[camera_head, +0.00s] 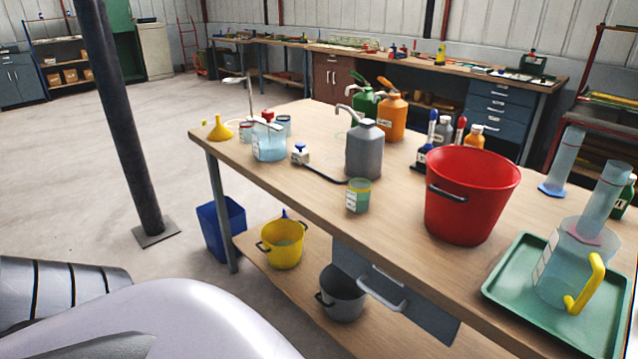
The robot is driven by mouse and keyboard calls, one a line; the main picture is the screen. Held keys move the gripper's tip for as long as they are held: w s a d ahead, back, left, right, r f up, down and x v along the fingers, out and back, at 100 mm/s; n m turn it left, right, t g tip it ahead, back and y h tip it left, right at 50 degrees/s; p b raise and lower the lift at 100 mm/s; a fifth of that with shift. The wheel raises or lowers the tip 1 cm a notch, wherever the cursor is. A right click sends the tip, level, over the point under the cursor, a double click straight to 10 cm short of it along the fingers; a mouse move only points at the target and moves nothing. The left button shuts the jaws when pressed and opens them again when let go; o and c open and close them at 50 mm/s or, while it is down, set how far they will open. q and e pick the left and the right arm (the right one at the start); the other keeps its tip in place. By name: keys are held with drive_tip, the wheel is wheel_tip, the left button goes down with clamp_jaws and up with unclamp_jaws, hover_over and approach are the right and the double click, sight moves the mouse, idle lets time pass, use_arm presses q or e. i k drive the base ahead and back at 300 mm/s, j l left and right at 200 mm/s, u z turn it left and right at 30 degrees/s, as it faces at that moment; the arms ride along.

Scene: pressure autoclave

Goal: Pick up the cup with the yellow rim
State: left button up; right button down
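A small translucent green cup with a yellow rim (358,197) stands upright near the front edge of the wooden workbench (310,196). It has a white label on its side. It stands in front of a grey pump bottle (364,152), with a small gap of tabletop between them, and nothing covers it. Neither of my grippers shows in the view. Only smooth white and grey parts of my own body show at the lower left, well short of the cup.
A red bucket (470,197) stands right of the cup. A green tray (507,312) holds a yellow-handled jug (562,265). Left are a clear beaker (269,146), small cups and a yellow funnel (220,128). A dark post (122,130) rises left of the bench.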

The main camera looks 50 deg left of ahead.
sight(358, 193)
drive_tip(key=u, duration=1.35)
drive_tip(key=i+j+z, duration=0.15)
drive_tip(key=j, duration=0.2)
drive_tip(key=i+j+z, duration=0.15)
drive_tip(key=j, duration=0.25)
drive_tip(key=i+j+z, duration=0.15)
drive_tip(key=j, duration=0.25)
